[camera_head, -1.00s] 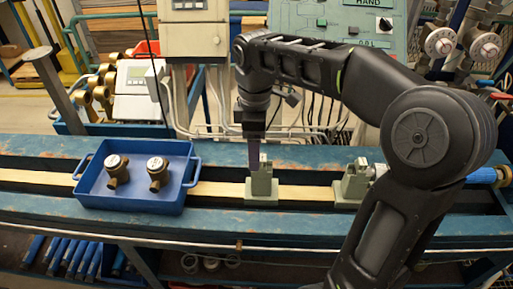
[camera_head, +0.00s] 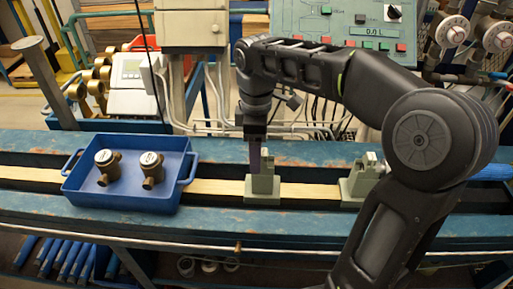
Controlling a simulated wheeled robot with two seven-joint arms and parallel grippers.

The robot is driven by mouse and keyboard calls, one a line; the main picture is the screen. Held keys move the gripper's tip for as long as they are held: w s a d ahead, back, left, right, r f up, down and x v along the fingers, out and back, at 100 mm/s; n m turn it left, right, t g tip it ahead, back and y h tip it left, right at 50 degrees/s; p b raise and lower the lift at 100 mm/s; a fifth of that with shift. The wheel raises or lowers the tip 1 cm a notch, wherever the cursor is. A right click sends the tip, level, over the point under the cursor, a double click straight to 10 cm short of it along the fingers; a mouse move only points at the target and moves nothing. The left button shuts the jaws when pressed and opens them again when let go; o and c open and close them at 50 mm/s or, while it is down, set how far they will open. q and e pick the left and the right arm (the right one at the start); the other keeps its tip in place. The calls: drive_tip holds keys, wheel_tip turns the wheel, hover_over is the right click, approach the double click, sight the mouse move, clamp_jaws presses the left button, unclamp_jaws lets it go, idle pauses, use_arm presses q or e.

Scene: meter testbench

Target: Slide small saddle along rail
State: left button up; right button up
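The small grey-green saddle (camera_head: 263,188) sits on the rail (camera_head: 312,191) in the middle of the bench, with its upright post standing up. My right gripper (camera_head: 256,160) points down at this saddle, its dark finger overlapping the left side of the post. I cannot tell whether it grips the post or only stands against it. A second, larger grey-green saddle (camera_head: 359,186) sits on the rail to the right, partly hidden by my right arm. My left gripper is not in view.
A blue tray (camera_head: 124,197) with two brass meters (camera_head: 108,163) (camera_head: 151,168) stands across the rail at the left. Bare rail lies between the tray and the small saddle, and between the two saddles. A control panel (camera_head: 345,30) stands behind.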

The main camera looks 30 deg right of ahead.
sight(263, 173)
wheel_tip(263, 173, down, 7)
drive_tip(key=shift+f, duration=0.15)
idle(0.4)
clamp_jaws()
idle(0.6)
